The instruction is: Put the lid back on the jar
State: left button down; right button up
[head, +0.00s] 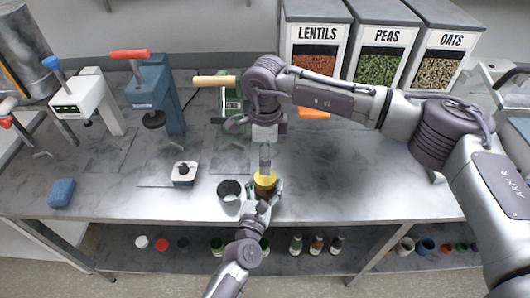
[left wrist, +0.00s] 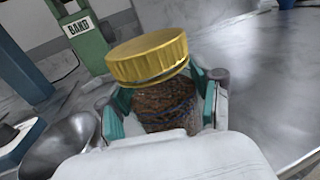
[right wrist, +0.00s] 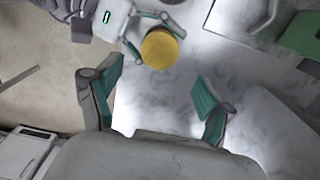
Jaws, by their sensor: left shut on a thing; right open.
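The jar (left wrist: 165,105), clear with brown contents, is held between the fingers of my left gripper (head: 264,192), which is shut on its body. The yellow lid (left wrist: 148,58) sits on top of the jar, looking slightly tilted in the left wrist view; whether it is seated or threaded I cannot tell. The lid also shows in the head view (head: 265,179) and from above in the right wrist view (right wrist: 160,48). My right gripper (right wrist: 155,92) is open and empty, above the lid and apart from it.
A green press (head: 232,120) stands behind. The counter (head: 340,190) right of the jar is clear.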

aim_at(265, 177)
notch_tip(265, 177, down, 8)
jog(key=shift+r, duration=0.1)
dwell(0.4)
jog(key=c, duration=1.2)
jog(key=o, duration=1.3)
jog(key=shift+o, duration=0.2)
notch_tip(265, 177, up, 12)
